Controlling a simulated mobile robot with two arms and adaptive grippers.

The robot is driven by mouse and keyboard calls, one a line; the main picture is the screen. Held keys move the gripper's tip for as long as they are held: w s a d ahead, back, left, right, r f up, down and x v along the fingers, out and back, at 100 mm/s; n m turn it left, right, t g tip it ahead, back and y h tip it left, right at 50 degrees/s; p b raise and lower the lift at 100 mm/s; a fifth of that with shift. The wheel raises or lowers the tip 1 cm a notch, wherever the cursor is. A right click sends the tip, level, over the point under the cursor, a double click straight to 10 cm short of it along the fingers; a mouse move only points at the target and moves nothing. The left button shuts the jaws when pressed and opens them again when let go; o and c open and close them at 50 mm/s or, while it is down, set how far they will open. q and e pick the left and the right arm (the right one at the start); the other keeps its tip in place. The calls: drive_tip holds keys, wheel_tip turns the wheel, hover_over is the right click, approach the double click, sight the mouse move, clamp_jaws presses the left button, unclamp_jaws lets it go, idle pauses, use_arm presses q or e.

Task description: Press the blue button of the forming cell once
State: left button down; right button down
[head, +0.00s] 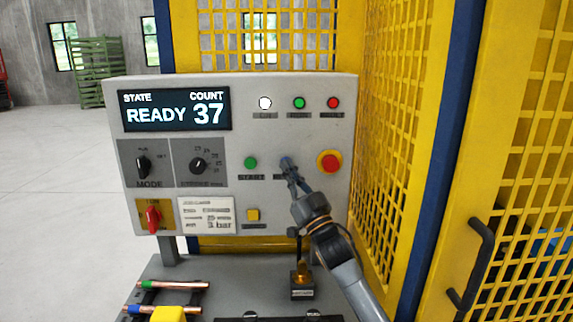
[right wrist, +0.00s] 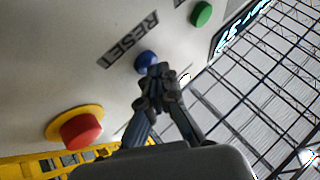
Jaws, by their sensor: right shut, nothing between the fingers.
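The blue button (head: 284,161) sits on the grey control panel (head: 300,215), between the green button and the red emergency stop. Its label is partly covered by my gripper in the head view. In the right wrist view the blue button (right wrist: 146,62) shows next to the label RESET. My right gripper (head: 290,172) is shut and empty, with its fingertips right at the blue button. In the right wrist view the fingertips (right wrist: 158,76) overlap the button's lower edge; I cannot tell if they touch it. My left gripper is not in view.
The green button (head: 250,162) is left of the blue one, the red emergency stop (head: 329,162) right of it. The display (head: 175,109) reads READY and 37. A yellow mesh guard (head: 395,130) stands close on the right. Copper tubes (head: 168,284) lie below the panel.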

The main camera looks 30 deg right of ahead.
drive_tip(key=shift+s+a, duration=0.35)
drive_tip(key=shift+s, duration=0.25)
drive_tip(key=shift+f, duration=0.1)
drive_tip(key=s+a, duration=0.1)
drive_tip(key=s+p, duration=0.1)
drive_tip(key=s+a+p, duration=0.1)
drive_tip(key=s, duration=0.1)
drive_tip(key=shift+s+a, duration=0.1)
drive_tip(key=shift+a, duration=0.2)
idle(0.7)
